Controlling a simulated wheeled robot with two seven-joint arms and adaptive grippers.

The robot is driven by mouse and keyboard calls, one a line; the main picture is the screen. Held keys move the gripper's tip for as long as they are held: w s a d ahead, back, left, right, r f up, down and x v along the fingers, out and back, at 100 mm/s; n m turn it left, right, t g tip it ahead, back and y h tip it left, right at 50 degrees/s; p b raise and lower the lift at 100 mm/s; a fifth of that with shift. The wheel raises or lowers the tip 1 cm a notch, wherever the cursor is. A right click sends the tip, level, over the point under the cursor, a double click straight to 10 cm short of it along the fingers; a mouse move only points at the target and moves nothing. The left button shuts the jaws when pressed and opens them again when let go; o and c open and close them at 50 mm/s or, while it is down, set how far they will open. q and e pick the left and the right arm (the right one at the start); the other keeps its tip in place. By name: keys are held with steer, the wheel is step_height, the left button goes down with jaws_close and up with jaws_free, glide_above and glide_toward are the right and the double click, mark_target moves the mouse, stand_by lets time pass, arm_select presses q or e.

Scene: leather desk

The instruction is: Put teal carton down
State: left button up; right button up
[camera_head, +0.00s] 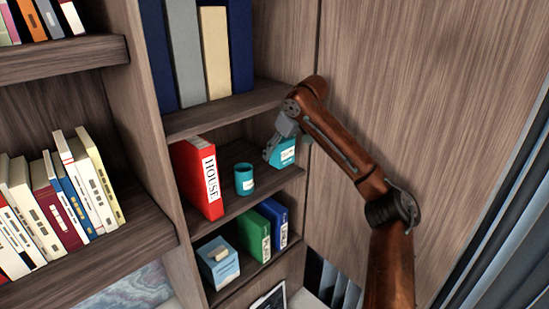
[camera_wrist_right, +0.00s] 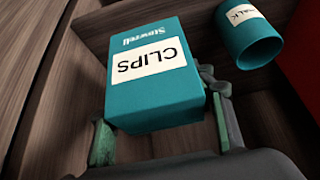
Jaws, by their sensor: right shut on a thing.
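The teal carton (camera_head: 284,153) with a white label is at the right end of the middle shelf of the narrow bookcase. In the right wrist view the carton (camera_wrist_right: 158,85) reads "CLIPS" and sits between the fingers. My right gripper (camera_head: 274,148) is shut on the carton, with one finger on each side in the wrist view (camera_wrist_right: 160,120). I cannot tell whether the carton's base touches the shelf (camera_head: 240,209). My left gripper is not in view.
A teal cup (camera_head: 244,179) stands just left of the carton, apart from it. A red "HOUSE" binder (camera_head: 198,178) stands further left. Green (camera_head: 254,235) and blue (camera_head: 276,221) binders and a light blue box (camera_head: 218,262) are on the shelf below. The bookcase side wall is close on the right.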

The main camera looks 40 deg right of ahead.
steer(key=x, duration=0.3)
steer(key=shift+a+p, duration=0.1)
steer(key=shift+p, duration=0.2)
steer(key=shift+s+f, duration=0.2)
steer(key=shift+f, duration=0.3)
step_height(320, 180, down, 2)
steer(key=shift+f+p, duration=0.2)
steer(key=shift+p, duration=0.25)
steer(key=shift+w+f+p, duration=0.4)
steer(key=shift+w+p, duration=0.1)
steer(key=shift+p, duration=0.05)
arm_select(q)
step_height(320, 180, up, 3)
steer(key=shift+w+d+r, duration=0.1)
arm_select(e)
steer(key=shift+f, duration=0.15)
steer(key=o, duration=1.2)
